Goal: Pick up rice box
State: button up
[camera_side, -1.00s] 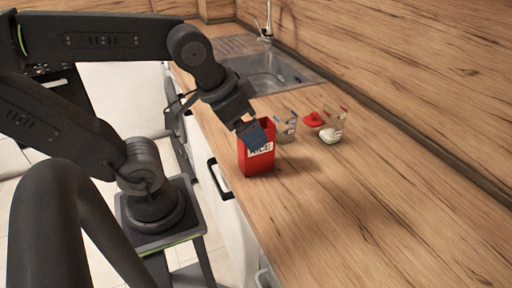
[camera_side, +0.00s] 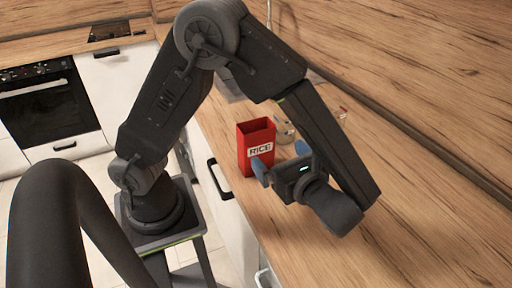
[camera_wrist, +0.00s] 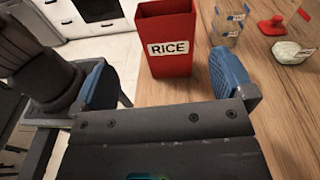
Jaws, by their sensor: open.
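The red rice box (camera_side: 256,146) stands upright on the wooden counter near its front edge. Its top is open and a white "RICE" label faces my gripper. My gripper (camera_side: 263,171) is low over the counter, on the near side of the box, with its blue fingertips pointing toward it. In the wrist view the box (camera_wrist: 168,62) stands ahead, between the lines of the two spread blue fingers (camera_wrist: 162,82). The fingers are open and hold nothing. I cannot tell exactly how far the fingertips are from the box.
A clear container (camera_wrist: 228,24) stands just right of the box. Further right are a red lid (camera_wrist: 272,26) and a glass container with white contents (camera_wrist: 290,50). The counter (camera_side: 290,240) is bare in front. The cabinet edge with a black handle (camera_side: 218,180) lies left.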

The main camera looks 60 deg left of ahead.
aim_at(260, 133)
jog(key=shift+m+t+y, duration=0.4)
jog(key=shift+m+y, duration=0.1)
jog(key=shift+y, duration=0.1)
jog(key=a, duration=1.2)
jog(key=shift+w+a+f, duration=0.1)
jog(key=shift+a+f, duration=0.25)
jog(key=shift+a, duration=0.05)
jog(key=shift+c, duration=0.4)
jog(key=c, duration=1)
